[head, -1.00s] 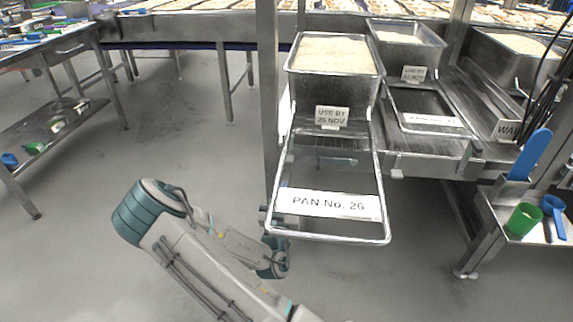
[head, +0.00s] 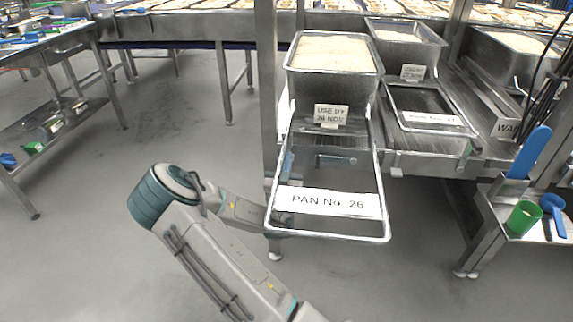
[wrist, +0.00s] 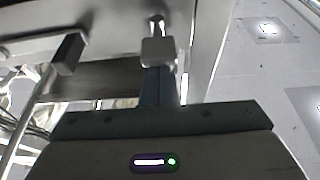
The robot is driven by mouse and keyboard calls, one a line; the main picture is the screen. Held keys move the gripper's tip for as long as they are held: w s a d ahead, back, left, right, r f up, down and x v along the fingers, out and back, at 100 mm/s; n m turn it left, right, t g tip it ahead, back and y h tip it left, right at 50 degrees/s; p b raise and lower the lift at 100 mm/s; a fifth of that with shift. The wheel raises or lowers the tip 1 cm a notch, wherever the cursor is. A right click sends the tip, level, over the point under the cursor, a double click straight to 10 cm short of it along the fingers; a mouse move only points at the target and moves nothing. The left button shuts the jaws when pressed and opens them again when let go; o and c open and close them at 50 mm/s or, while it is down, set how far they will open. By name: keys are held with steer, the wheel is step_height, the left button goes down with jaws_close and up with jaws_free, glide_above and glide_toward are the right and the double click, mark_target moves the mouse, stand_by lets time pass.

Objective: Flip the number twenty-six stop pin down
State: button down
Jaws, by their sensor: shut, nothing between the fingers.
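The pan numbered 26 (head: 333,68) is full of rice, with a wire frame labelled "PAN No. 26" (head: 330,202) hanging in front. In the wrist view, a small metal tab on a short stem (wrist: 158,50), which looks like the stop pin, hangs below a steel underside. My gripper (wrist: 158,82) is shut and empty, its fingers pointing up just below the tab. I cannot tell whether they touch it. In the head view my arm reaches in under the wire frame, and the gripper is hard to make out there.
A dark-ended metal bar (wrist: 68,55) stands left of the fingers in the wrist view. A steel post (head: 267,100) rises left of the pan. A neighbouring pan (head: 405,45) stands to the right. A small shelf (head: 535,228) with a green cup is far right. Open floor lies left.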

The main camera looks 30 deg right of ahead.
steer(key=shift+f, duration=0.1)
step_height(320, 180, down, 3)
steer(key=b, duration=0.2)
steer(key=shift+s+b, duration=0.1)
steer(key=shift+b, duration=0.3)
